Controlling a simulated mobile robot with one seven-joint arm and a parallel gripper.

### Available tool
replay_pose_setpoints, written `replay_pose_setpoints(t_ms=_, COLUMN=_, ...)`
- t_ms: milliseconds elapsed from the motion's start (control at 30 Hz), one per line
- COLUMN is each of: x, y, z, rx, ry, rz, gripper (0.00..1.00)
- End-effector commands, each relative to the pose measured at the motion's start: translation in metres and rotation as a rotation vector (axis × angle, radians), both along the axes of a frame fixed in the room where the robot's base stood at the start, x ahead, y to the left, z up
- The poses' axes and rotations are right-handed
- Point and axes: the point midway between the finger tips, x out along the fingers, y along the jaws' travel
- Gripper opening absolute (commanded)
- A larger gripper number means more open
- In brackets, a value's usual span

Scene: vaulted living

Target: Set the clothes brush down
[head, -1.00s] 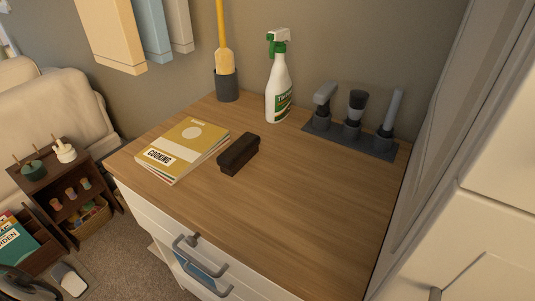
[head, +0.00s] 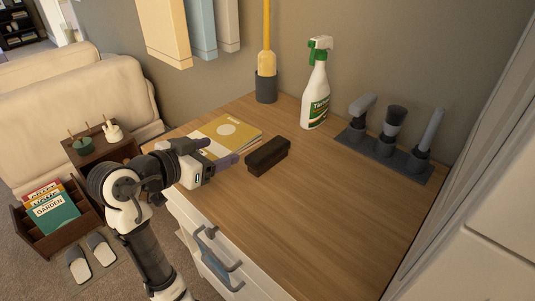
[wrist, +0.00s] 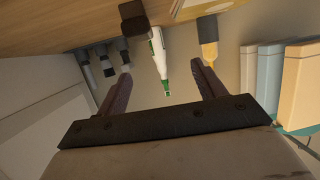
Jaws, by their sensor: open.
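The clothes brush, seen as a dark brown block (head: 268,156), rests on the wooden top of the cabinet (head: 320,205), just right of a yellow cookbook. It also shows as a dark block in the wrist view (wrist: 133,17), near the top edge. My gripper (head: 223,150) is open at the cabinet's left front, with its fingers pointing toward the brush from the left. In the wrist view my gripper (wrist: 160,69) has its fingers wide apart with nothing between them. The brush lies beyond the fingertips, apart from them.
The cookbook (head: 228,132) lies partly behind my gripper. A green-and-white spray bottle (head: 316,95), a grey pot with a yellow-handled tool (head: 266,88) and a grey holder with three tools (head: 385,152) stand at the back. The front right of the top is clear.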

Motion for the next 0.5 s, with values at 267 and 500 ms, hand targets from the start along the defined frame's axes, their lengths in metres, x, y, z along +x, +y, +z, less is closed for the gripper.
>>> replay_pose_setpoints(t_ms=267, x=0.001, y=-0.025, z=-0.021, rx=0.039, ry=0.062, rz=-0.097, gripper=0.69)
replay_pose_setpoints(t_ms=500, x=0.032, y=-0.056, z=-0.038, rx=0.037, ry=0.06, rz=-0.095, gripper=0.69)
